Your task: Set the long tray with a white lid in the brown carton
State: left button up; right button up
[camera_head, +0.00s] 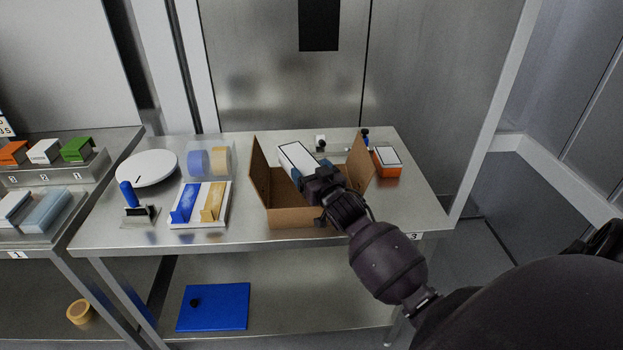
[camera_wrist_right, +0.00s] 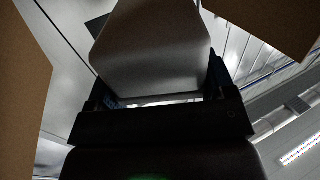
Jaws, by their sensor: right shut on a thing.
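The long tray with a white lid (camera_head: 298,158) is held at the open top of the brown carton (camera_head: 300,216) in the head view. My right gripper (camera_head: 312,177) is shut on the tray, and the tray extends up and left from it. The tray also shows close up between the fingers in the right wrist view (camera_wrist_right: 155,50), with carton flaps on both sides. The carton stands on the steel table with its side flaps raised. I cannot tell whether the tray touches the carton floor. My left gripper is not in view.
An orange box with a white top (camera_head: 387,162) stands right of the carton. Left of it are a holder with blue and yellow items (camera_head: 201,205), a white round plate (camera_head: 147,167) and a blue-handled tool (camera_head: 130,195). The table's front right is clear.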

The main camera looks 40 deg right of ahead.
jog(key=shift+f, duration=0.95)
jog(key=shift+f+b, duration=0.35)
jog(key=shift+f, duration=0.3)
jog(key=o, duration=1.1)
jog(key=shift+r, duration=0.5)
jog(key=shift+s+r+p, duration=0.2)
jog(key=shift+p, duration=0.15)
jog(key=s+a, duration=0.2)
jog(key=s, duration=0.9)
jog(key=s+a+f+n+g+y, duration=0.1)
jog(key=s+a+f+g, duration=0.2)
jog(key=s+a+f, duration=0.2)
jog(key=s+a+f+n+g+y, duration=0.1)
jog(key=s+a+f+g, duration=0.2)
jog(key=s+f, duration=0.8)
notch_tip(320, 180, down, 2)
jog(key=shift+s+a+f+n+y, duration=0.1)
jog(key=shift+s+a+n+y, duration=0.25)
jog(key=shift+a, duration=0.9)
